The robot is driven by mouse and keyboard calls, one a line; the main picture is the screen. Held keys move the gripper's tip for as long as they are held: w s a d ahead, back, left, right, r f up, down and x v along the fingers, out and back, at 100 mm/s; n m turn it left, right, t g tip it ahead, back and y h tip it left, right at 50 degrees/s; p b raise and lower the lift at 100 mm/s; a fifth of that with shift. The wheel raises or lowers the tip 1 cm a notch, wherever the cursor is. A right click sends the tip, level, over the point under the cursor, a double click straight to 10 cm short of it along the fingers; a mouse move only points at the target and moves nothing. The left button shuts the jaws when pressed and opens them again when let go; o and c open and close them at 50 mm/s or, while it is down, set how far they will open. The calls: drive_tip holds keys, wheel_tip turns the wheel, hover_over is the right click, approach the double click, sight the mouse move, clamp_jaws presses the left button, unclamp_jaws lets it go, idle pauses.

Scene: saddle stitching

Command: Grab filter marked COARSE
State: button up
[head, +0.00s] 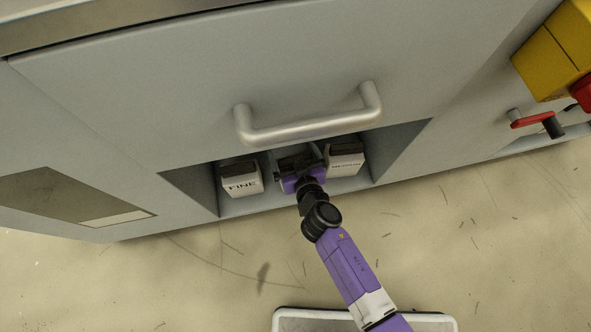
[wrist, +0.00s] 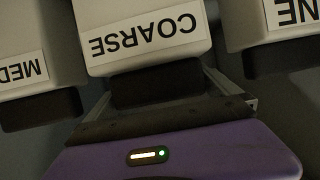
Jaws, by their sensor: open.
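The filter marked COARSE (wrist: 150,36) is a pale block with a black end part, seen upside down in the middle of the wrist view. In the head view it is hidden behind my gripper (head: 299,163), which reaches into the low recess between the two other filters. In the wrist view my gripper (wrist: 158,98) is open in front of the black part of the COARSE filter.
The filter marked FINE (head: 241,180) stands left in the recess, and one that reads MEDIUM (head: 345,160) stands right, both close to my gripper. A drawer handle (head: 310,122) juts out above. The floor (head: 200,285) in front is mostly clear.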

drive_tip(key=c, duration=1.8)
drive_tip(key=shift+r, duration=0.15)
